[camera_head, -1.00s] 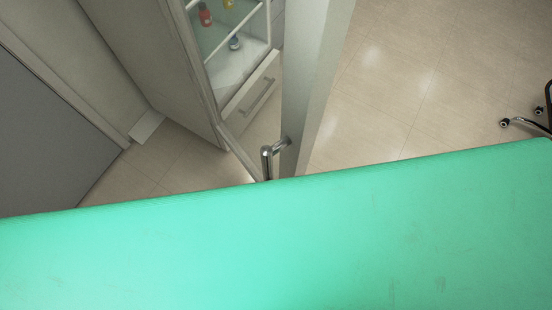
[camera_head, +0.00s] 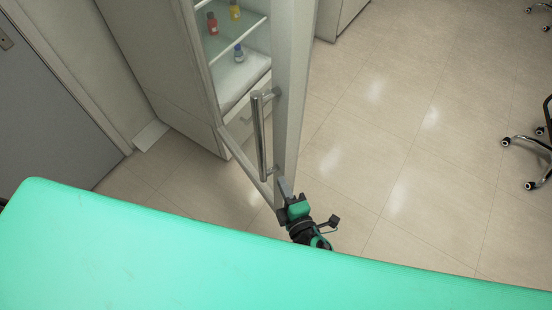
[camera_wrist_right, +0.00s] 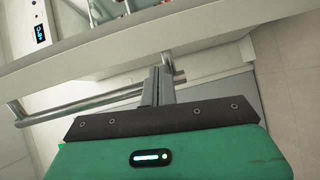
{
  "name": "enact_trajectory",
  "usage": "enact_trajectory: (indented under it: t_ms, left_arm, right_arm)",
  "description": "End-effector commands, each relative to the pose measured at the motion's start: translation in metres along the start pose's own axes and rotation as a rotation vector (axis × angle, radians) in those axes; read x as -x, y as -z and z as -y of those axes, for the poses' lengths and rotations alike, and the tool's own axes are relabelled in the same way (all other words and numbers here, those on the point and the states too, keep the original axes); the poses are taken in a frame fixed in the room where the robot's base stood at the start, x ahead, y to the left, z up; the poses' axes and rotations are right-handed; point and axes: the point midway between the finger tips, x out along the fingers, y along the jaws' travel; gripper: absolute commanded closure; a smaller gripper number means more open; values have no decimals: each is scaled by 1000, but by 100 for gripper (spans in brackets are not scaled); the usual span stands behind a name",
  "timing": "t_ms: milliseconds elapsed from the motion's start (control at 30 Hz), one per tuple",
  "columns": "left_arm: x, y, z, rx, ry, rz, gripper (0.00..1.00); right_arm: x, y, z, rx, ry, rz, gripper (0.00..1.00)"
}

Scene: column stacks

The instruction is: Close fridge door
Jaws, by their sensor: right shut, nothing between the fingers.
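The fridge (camera_head: 160,70) stands at the upper left in the head view, with its shelves exposed. Its door (camera_head: 291,90) stands open and shows nearly edge-on. A long metal handle (camera_head: 261,138) is on the door's left face. My right gripper (camera_head: 283,188) is at the lower end of the door, just below the handle. In the right wrist view its fingers (camera_wrist_right: 158,85) are shut and empty, close to the handle bar (camera_wrist_right: 90,100) and its mount; whether they touch is unclear. The door's frame (camera_wrist_right: 130,45) runs across above them. My left gripper is not in view.
Inside the fridge are a red bottle (camera_head: 212,25), a yellow bottle (camera_head: 234,11) and a blue-capped bottle (camera_head: 238,54). A grey room door (camera_head: 40,110) is at the left. Wheeled chair legs (camera_head: 530,145) are at the right edge. The floor (camera_head: 400,130) between is clear.

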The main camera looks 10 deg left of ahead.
Motion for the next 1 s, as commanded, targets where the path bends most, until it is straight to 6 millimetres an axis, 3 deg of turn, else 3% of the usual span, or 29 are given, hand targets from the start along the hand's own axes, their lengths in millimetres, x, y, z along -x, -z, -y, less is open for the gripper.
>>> enact_trajectory:
  t_ms: [100, 233, 367, 700, 1000]
  left_arm:
    - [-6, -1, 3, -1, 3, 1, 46]
    - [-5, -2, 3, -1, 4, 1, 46]
    - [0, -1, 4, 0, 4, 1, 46]
    - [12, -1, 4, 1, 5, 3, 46]
    - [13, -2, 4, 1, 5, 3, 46]
  right_arm:
    - [1, 11, -28, 65, -65, -21, 100]
    - [-1, 15, -41, 93, -90, -27, 100]
    - [-15, 16, -45, 95, -92, -26, 100]
    - [-75, 18, -49, 93, -90, -26, 100]
    - [-98, 18, -48, 92, -88, -26, 100]
